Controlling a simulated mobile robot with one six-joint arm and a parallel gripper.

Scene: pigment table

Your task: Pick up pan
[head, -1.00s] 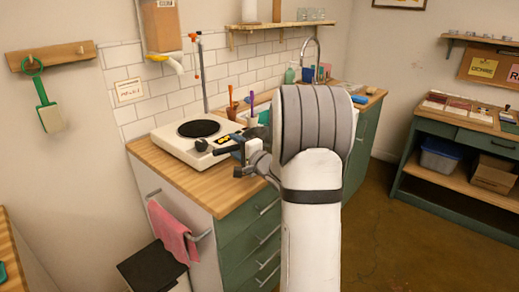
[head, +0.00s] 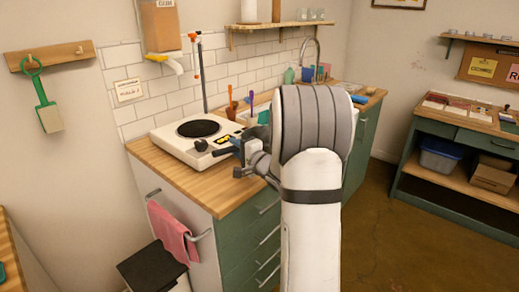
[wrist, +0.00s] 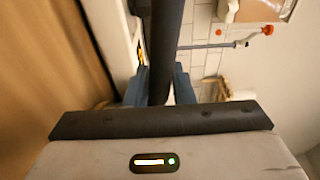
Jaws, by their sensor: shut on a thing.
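My gripper (head: 239,149) is at the front right of the white hot plate (head: 172,145), above the wooden counter. In the wrist view my gripper (wrist: 160,84) has its two blue fingers on either side of a dark rod, which looks like the pan's handle (wrist: 166,40). It is shut on this handle. A dark round shape (head: 198,128) lies on the hot plate in the head view; I cannot tell whether it is the pan's body or the burner. The pan's body is not clear in the wrist view.
A tap stand (head: 203,80) rises behind the hot plate. A brown cup with a tool (head: 231,107) and a sink area lie to the right. The wooden counter's front edge (head: 205,195) is clear. A pink towel (head: 174,235) hangs below.

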